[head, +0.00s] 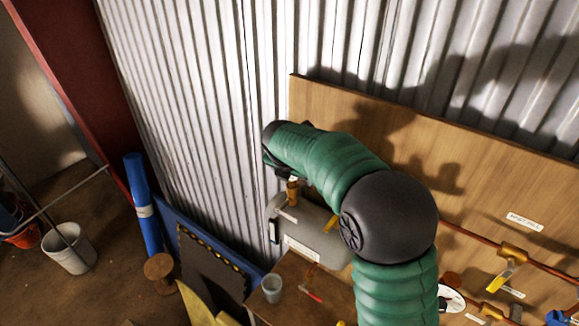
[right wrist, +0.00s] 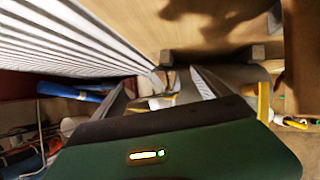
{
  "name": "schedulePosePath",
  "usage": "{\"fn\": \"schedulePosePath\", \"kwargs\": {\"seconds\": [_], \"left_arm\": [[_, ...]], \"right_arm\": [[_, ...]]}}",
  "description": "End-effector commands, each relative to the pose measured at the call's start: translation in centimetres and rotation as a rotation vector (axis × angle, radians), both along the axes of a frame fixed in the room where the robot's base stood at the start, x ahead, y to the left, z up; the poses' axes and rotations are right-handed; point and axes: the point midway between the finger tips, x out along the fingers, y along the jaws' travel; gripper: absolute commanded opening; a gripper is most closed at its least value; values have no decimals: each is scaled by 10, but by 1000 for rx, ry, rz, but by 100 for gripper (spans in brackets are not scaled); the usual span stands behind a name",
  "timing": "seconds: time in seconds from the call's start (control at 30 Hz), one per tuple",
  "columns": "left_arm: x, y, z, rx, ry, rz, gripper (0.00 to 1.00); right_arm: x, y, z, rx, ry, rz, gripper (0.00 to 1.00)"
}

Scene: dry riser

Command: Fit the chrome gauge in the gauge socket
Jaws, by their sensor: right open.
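My right gripper (head: 282,176) reaches over the grey tank (head: 318,238) beside the wall board. In the right wrist view my right gripper (right wrist: 162,84) is open, with one finger on each side. A brass fitting (head: 292,192) stands on top of the tank just below the gripper. Between the fingers in the right wrist view is a small metal-and-white fitting; I cannot tell whether it is held or only behind them. A white round face (head: 452,299), partly hidden by my arm, shows at the lower right; I cannot tell whether it is the chrome gauge. The gauge socket is not clearly identifiable.
A wooden board (head: 390,140) with copper pipe (head: 470,235) and a yellow-handled valve (head: 503,275) stands against corrugated metal. A grey cup (head: 272,288) stands on the bench. A white bucket (head: 70,248) and blue roll (head: 142,205) are at left.

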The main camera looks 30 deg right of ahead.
Motion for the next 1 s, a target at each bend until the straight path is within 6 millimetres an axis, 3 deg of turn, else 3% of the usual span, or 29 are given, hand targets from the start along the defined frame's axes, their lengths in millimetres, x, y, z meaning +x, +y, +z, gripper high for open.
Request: {"fn": "schedulePosePath", "kwargs": {"seconds": [0.3, 0.53, 0.7, 1.0], "left_arm": [[0, 0, -31, 0, 0, 0, 100], [0, 0, -40, 0, 0, 0, 100], [0, 0, -41, 0, 0, 0, 100], [0, 0, -40, 0, 0, 0, 100]], "right_arm": [[-33, 33, 72, 0, -9, 3, 86], [-53, 52, 118, 1, -5, 2, 86], [-58, 57, 130, 0, -1, 2, 86], [-59, 57, 131, 0, -1, 2, 86]]}}
